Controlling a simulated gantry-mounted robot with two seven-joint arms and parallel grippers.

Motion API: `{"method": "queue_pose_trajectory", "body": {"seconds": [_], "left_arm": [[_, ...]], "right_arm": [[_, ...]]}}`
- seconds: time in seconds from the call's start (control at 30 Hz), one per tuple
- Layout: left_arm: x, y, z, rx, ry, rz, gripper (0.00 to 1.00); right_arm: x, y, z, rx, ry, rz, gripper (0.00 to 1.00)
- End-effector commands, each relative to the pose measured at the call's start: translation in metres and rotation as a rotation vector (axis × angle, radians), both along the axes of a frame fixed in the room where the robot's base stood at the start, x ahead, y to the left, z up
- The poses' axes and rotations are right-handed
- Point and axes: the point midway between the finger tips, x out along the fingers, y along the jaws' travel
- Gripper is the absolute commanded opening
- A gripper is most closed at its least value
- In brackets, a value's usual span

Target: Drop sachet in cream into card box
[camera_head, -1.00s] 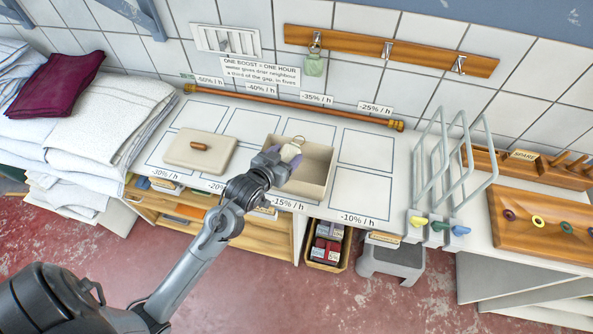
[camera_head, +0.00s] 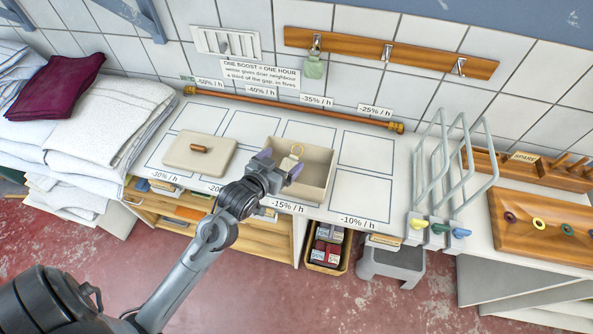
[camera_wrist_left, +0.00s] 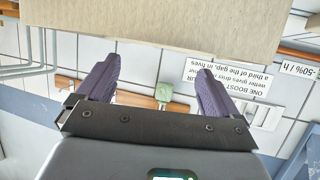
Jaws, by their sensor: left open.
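The open card box (camera_head: 318,190) is beige and stands on the counter. The cream sachet (camera_head: 291,160) with its yellow loop shows inside the box opening in the head view, just beyond my fingers; its lower part is hard to make out against the beige. My left gripper (camera_head: 280,162) is open at the near left side of the box, its purple fingertips apart. In the left wrist view the open fingers (camera_wrist_left: 157,85) have nothing between them, and a beige box wall (camera_wrist_left: 170,20) fills the top. My right gripper is not in view.
A beige lid (camera_head: 182,157) with a brown knob lies left of the box. A green sachet (camera_head: 314,68) hangs from the wall rack. A copper rod (camera_head: 290,108) runs behind. Grey wire racks (camera_head: 440,170) stand right.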

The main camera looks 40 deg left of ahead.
Motion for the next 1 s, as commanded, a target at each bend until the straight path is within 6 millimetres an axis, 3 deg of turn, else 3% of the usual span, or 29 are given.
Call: {"method": "queue_pose_trajectory", "body": {"seconds": [0.3,0.5,1.0], "left_arm": [[-0.051,-0.009,0.019,0.000,0.002,0.000,0.95],[-0.071,-0.012,0.029,-0.001,0.000,0.000,0.95],[-0.077,-0.013,0.032,0.000,0.000,0.000,0.95]], "right_arm": [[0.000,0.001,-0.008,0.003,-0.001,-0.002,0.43],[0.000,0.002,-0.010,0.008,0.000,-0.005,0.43],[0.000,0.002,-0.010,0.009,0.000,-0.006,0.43]]}}
